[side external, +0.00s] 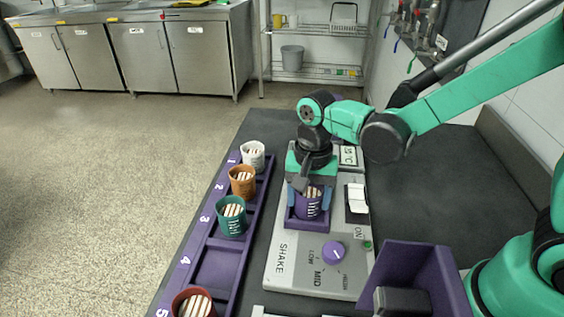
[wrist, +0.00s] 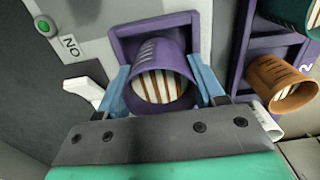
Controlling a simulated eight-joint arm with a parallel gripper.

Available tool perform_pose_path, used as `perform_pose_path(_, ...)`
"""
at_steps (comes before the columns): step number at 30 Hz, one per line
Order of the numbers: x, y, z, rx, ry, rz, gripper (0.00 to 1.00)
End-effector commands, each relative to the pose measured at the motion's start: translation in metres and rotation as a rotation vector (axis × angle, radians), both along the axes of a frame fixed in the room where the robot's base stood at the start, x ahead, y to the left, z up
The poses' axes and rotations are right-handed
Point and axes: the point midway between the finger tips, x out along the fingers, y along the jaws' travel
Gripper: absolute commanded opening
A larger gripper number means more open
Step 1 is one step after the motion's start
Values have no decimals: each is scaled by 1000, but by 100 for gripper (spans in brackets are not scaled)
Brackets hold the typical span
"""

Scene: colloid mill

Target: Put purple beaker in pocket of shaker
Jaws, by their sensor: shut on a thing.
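The purple beaker (side external: 308,203) has striped contents and white marks on its side. It is at the purple square pocket (side external: 307,222) on the grey shaker (side external: 302,260). My gripper (side external: 308,196) is above the shaker, with its blue fingers on both sides of the beaker. In the wrist view the beaker (wrist: 160,80) is between the blue fingers, which are shut on it, and the pocket frame (wrist: 122,42) shows around it. The beaker's base is hidden, so I cannot tell whether it rests on the pocket floor.
A purple numbered rack (side external: 218,265) on the left holds white (side external: 252,156), orange (side external: 242,181), teal (side external: 232,216) and brown-red (side external: 193,303) beakers. Slot 4 is empty. The shaker has a purple dial (side external: 333,253) and a white switch (side external: 357,197). A purple bin (side external: 418,275) stands at the front right.

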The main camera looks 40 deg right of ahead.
Motion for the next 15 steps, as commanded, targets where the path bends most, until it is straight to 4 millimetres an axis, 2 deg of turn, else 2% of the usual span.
perform_pose_path(9,0,0,-6,0,0,0,9)
perform_pose_path(10,0,0,-6,0,0,0,65)
perform_pose_path(13,0,0,-6,1,-1,0,93)
perform_pose_path(15,0,0,-6,1,-1,0,93)
